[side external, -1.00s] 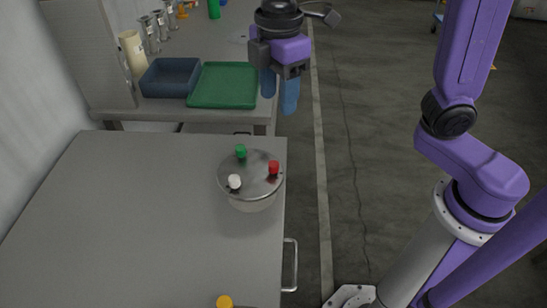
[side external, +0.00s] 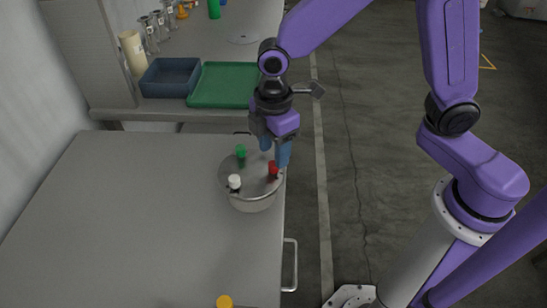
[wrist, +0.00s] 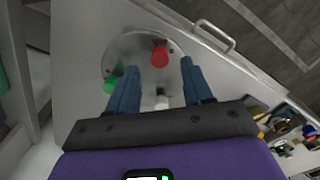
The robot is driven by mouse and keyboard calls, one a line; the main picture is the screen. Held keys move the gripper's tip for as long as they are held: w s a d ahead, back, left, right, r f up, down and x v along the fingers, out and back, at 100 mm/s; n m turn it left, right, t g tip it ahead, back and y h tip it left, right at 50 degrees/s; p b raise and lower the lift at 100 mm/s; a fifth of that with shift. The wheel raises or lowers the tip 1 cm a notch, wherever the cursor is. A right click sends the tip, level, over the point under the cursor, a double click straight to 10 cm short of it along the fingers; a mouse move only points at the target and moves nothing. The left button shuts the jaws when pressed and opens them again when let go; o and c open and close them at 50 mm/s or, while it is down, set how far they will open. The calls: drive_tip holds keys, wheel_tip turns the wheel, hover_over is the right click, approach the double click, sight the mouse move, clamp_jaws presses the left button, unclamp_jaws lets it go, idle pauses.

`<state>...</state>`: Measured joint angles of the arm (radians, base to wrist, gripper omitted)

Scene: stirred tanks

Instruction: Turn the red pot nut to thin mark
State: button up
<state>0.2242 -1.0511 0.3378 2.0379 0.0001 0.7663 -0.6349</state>
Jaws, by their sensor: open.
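The metal pot (side external: 253,203) stands near the right edge of the grey table, its round lid (side external: 253,188) carrying three nuts. The red nut (side external: 272,168) is on the lid's right side, the green nut (side external: 241,151) at the back, the white nut (side external: 234,182) at the front left. My gripper (side external: 275,158) is open and empty, just above and behind the red nut. In the wrist view the red nut (wrist: 159,57) lies ahead of and between the two blue fingers (wrist: 157,80). I cannot make out the thin mark.
An orange-yellow cap (side external: 224,302) is at the table's front. A dark blue tray (side external: 171,77) and a green tray (side external: 222,84) sit on the back bench. A handle (side external: 290,265) sticks out from the table's right side. The left of the table is clear.

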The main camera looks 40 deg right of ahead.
sight(273, 164)
drive_tip(key=shift+f, duration=1.8)
clamp_jaws()
drive_tip(key=m, duration=0.5)
drive_tip(key=shift+m, duration=0.4)
drive_tip(key=m, duration=0.4)
drive_tip(key=shift+r+m, duration=0.1)
drive_tip(key=shift+m, duration=0.2)
